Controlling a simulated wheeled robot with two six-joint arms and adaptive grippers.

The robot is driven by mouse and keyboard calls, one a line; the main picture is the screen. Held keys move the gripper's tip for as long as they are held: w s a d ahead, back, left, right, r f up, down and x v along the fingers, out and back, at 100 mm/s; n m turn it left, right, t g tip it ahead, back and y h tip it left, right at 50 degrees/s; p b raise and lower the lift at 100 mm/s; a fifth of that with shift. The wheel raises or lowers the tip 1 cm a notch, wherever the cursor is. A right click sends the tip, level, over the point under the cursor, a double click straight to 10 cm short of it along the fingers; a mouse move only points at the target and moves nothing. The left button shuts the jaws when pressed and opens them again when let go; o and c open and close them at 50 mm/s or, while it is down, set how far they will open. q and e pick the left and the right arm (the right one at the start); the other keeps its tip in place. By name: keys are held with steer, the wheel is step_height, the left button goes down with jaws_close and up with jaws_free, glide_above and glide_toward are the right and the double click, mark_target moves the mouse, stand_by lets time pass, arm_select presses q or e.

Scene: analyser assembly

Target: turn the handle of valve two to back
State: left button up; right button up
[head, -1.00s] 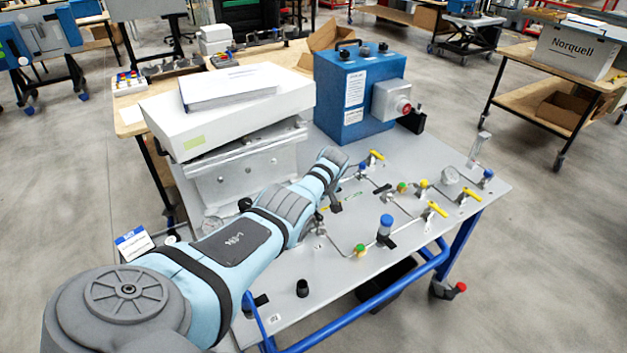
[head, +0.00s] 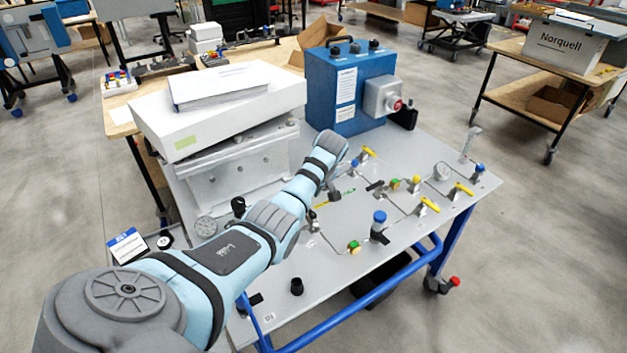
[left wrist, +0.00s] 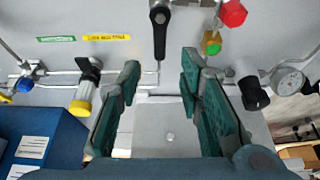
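A valve with a black lever handle (left wrist: 160,35) shows at the top middle of the left wrist view. Its lever points down the picture, towards the gap between my fingers. No number is readable on it, so I cannot tell whether it is valve two. My left gripper (left wrist: 160,68) is open, with green-padded fingers on either side of that gap and nothing between them. The lever's end lies just beyond the fingertips, apart from them. In the head view the arm hides most of the gripper. Yellow-handled valves (head: 428,205) stand further right on the panel. My right gripper is not in view.
A blue box (head: 345,90) stands at the panel's back. A white box (head: 210,110) lies left of my arm. A blue-capped fitting (head: 380,218), a gauge (left wrist: 290,80) and a yellow-capped fitting (left wrist: 82,95) stand up from the panel. Thin pipes run between them.

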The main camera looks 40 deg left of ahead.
mark_target(315, 216)
arm_select(q)
steer(key=v, duration=0.7)
steer(key=shift+d, duration=0.1)
